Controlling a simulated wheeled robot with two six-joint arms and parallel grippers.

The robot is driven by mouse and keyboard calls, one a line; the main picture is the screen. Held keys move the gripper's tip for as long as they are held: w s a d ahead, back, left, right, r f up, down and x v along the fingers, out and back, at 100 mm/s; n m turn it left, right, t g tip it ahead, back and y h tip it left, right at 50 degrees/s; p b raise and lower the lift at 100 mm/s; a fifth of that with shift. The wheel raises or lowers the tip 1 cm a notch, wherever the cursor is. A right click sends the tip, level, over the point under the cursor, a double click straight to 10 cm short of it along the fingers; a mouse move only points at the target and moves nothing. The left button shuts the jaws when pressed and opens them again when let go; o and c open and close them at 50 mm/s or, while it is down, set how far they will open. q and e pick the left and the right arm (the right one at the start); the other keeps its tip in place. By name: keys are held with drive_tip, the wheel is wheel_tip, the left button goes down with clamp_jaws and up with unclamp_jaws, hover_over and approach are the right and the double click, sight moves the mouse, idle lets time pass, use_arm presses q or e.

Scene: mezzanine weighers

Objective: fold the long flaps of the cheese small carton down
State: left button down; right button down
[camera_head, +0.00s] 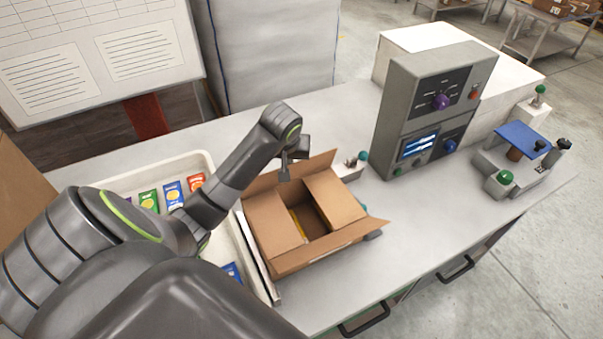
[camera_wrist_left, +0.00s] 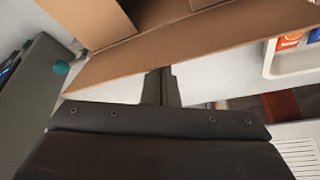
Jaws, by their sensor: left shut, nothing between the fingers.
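The brown cheese small carton (camera_head: 318,253) stands open-topped on the bench in the head view. Its two short flaps, left (camera_head: 275,221) and right (camera_head: 335,197), lie folded inward over the opening. The far long flap (camera_head: 262,183) stands up and leans outward; the near long flap (camera_head: 345,242) sticks outward. Something yellow (camera_head: 295,220) shows inside. My left gripper (camera_head: 285,172) is shut and empty, at the far long flap. In the left wrist view its fingers (camera_wrist_left: 160,85) are close to the flap's edge (camera_wrist_left: 180,42); I cannot tell whether they touch. My right gripper is out of view.
A white tray (camera_head: 208,160) with several coloured packets (camera_head: 173,194) lies left of the carton, partly behind my left arm. A grey control unit (camera_head: 405,105) stands to the right. A blue-topped device (camera_head: 520,135) sits farther right. Bare bench lies right of the carton.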

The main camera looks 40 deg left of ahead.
sight(293, 171)
use_arm(q)
drive_tip(key=shift+f, duration=0.1)
drive_tip(key=shift+s+d+f+p, duration=0.2)
drive_tip(key=shift+s+d+p, duration=0.2)
drive_tip(key=shift+d, duration=0.25)
drive_tip(key=shift+s+d+f+p, duration=0.2)
drive_tip(key=shift+s+d+p, duration=0.15)
drive_tip(key=shift+d, duration=0.3)
drive_tip(key=shift+d+f, duration=0.15)
drive_tip(key=shift+d, duration=0.05)
drive_tip(key=shift+s+d+f+p, duration=0.25)
drive_tip(key=shift+s+d+f, duration=0.05)
drive_tip(key=shift+d+f, duration=0.25)
drive_tip(key=shift+s+d+f+p, duration=0.2)
drive_tip(key=shift+s+d+f, duration=0.05)
drive_tip(key=shift+d+f, duration=0.25)
